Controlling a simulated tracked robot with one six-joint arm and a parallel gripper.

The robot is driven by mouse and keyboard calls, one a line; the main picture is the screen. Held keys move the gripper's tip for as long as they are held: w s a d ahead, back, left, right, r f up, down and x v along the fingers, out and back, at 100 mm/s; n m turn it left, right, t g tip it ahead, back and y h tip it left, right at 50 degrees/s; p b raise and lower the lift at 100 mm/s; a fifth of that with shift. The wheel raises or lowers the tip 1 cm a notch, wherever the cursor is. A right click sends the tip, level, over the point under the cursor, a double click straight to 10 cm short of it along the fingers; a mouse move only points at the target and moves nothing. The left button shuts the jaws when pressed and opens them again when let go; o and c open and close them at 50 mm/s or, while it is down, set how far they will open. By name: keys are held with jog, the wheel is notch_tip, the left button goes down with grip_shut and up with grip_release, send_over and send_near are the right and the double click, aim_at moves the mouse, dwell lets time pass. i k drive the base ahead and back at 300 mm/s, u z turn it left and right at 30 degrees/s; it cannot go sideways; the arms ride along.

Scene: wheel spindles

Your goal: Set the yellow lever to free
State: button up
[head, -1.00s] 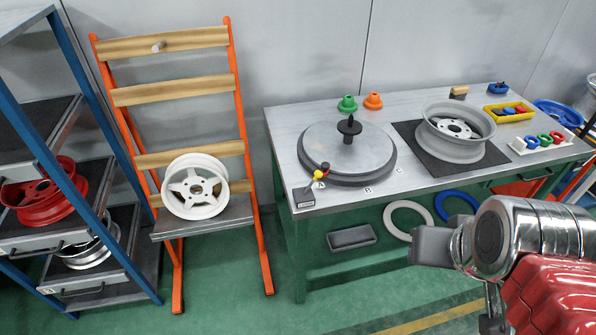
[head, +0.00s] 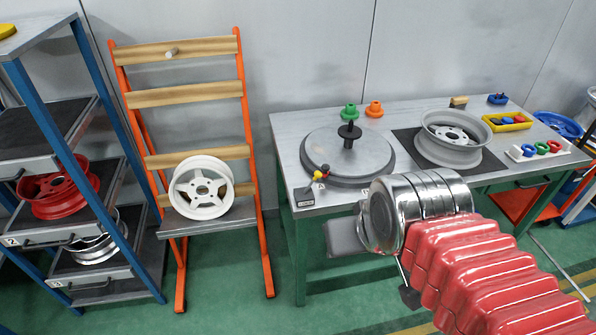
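The yellow lever (head: 318,176) is at the front left of the workbench, beside the round grey turntable (head: 348,160). Its dark rod rises from a small base plate (head: 305,197) and tilts to the right.
A black spindle (head: 349,132) stands on the turntable. A grey wheel (head: 450,138) lies on a dark mat to the right. An orange rack (head: 247,150) with a white wheel (head: 201,188) stands left.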

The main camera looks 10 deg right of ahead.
aim_at(318, 174)
jog(key=u, duration=0.55)
jog(key=i, duration=1)
jog(key=u, duration=0.05)
